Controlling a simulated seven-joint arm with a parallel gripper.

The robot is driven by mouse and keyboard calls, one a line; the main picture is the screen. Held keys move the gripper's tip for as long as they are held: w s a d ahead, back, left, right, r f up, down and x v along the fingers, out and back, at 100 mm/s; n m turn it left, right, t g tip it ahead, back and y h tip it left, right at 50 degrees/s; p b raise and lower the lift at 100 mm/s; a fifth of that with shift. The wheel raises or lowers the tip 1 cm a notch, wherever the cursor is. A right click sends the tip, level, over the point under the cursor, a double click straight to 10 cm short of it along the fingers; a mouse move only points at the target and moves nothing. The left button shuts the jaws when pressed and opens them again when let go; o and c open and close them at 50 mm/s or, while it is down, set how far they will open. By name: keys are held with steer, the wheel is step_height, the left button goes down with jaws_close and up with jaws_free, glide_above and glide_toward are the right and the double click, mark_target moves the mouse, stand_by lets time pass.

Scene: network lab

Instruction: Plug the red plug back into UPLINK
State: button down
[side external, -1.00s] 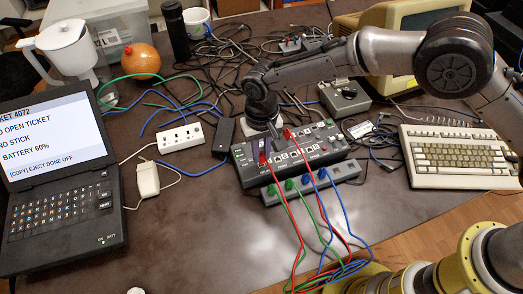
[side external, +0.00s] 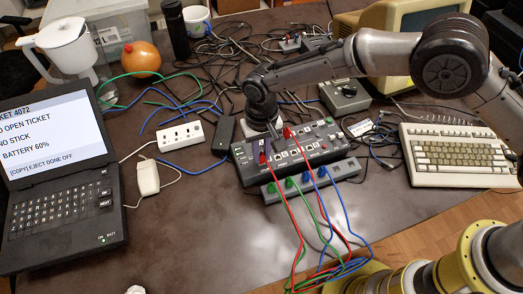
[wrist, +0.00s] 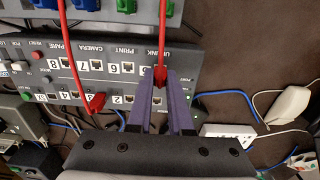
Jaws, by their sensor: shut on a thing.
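In the wrist view my gripper (wrist: 162,80) has its two purple fingers shut on a red plug (wrist: 160,77), with a red cable running up from it. The plug is over the grey switch box (wrist: 85,52), close to the printed UPLINK label (wrist: 162,52), which reads upside down here. The fingers hide the socket under the plug, so I cannot tell whether the plug is in it. In the side view my gripper (side external: 263,150) is over the left part of the switch box (side external: 320,154). A second red plug (wrist: 97,101) sits at the box's far row.
A grey strip (side external: 340,170) with green and blue plugs lies in front of the box, its cables hanging forward. A white power strip (side external: 181,136), a laptop (side external: 60,200) and a keyboard (side external: 458,157) stand around. Bare table lies front left.

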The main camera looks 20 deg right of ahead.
steer(key=shift+f, duration=0.35)
stand_by(0.5)
steer(key=c, duration=0.8)
jaws_free()
steer(key=shift+o, duration=0.2)
step_height(320, 180, up, 14)
steer(key=shift+d, duration=0.1)
